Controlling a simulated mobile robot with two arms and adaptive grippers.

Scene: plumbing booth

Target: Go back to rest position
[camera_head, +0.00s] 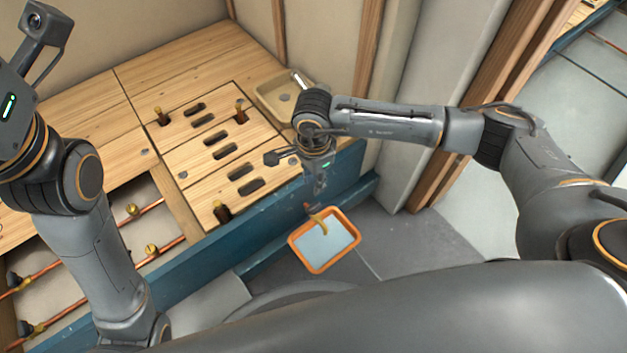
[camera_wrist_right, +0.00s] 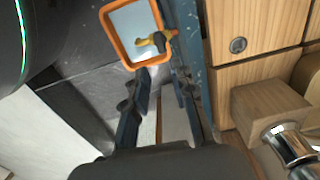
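My right gripper (camera_head: 318,188) points down in front of the blue edge of the wooden bench, above the floor. In the right wrist view its two dark fingers (camera_wrist_right: 160,100) are spread apart with nothing between them. An orange-rimmed tray (camera_head: 350,258) with a pale bottom lies below and beyond the fingertips; it also shows in the right wrist view (camera_wrist_right: 107,35). A small yellow item with a dark part (camera_wrist_right: 148,43) lies at the tray. My left arm rises at the left of the head view, and its fingers are outside the frame.
The wooden bench (camera_head: 190,60) has slotted panels with brass fittings. Copper pipes (camera_head: 150,245) run in an opening at its left. Wall studs (camera_head: 368,45) rise behind; grey floor (camera_head: 420,240) is clear right of the tray.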

